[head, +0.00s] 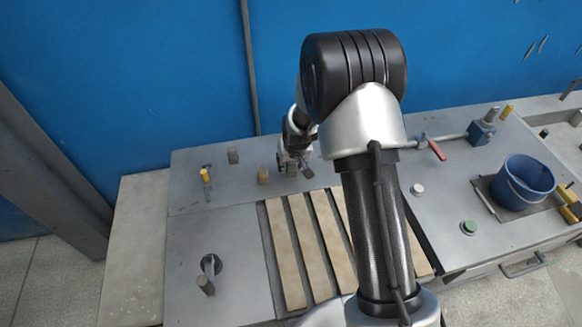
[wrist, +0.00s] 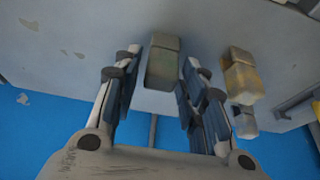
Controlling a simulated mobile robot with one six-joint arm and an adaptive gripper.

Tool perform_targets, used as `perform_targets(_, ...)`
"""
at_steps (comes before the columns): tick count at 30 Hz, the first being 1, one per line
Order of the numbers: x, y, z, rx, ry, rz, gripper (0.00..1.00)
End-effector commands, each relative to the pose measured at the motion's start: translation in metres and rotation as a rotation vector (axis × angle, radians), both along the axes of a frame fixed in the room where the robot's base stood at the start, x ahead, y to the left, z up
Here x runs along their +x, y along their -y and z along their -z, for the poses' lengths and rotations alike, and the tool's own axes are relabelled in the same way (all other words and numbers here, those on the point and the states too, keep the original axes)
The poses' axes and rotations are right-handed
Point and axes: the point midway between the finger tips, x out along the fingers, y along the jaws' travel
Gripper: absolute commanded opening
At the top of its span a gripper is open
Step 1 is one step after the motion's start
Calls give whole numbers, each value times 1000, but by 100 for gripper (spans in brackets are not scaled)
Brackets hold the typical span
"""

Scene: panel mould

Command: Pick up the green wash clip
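A small block-shaped clip with a faint greenish tint and a grey cap (wrist: 163,66) stands between the fingers of my gripper (wrist: 158,75) in the wrist view. My gripper is open, with a finger on each side of it. A gap shows on the left side; on the right the finger is very close, and I cannot tell if it touches. In the head view my gripper (head: 294,163) is low over the back of the grey panel mould, and the clip (head: 292,170) shows small and partly hidden there. A yellowish clip (wrist: 242,80) stands beside the right finger; it also shows in the head view (head: 263,176).
Tan slats (head: 285,255) lie in front. A red-handled lever (head: 437,150), a green knob (head: 468,227) and a blue bucket (head: 522,182) are on the right.

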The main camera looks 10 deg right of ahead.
Motion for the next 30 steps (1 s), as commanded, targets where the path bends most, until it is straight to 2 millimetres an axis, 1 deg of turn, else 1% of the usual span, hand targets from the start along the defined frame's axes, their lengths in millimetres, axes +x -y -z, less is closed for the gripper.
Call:
perform_targets(1, 0, 0, 0, 0, 0, 0, 33)
perform_targets(2, 0, 0, 0, 0, 0, 0, 31)
perform_targets(13, 0, 0, 0, 0, 0, 0, 6)
perform_targets(20, 0, 0, -1, 0, 0, 0, 6)
perform_targets(23, 0, 0, -4, 0, 1, 0, 6)
perform_targets(26, 0, 0, -12, 0, 1, 0, 6)
perform_targets(29, 1, 0, -25, 0, 3, 0, 6)
perform_targets(30, 1, 0, -33, 0, 4, 0, 6)
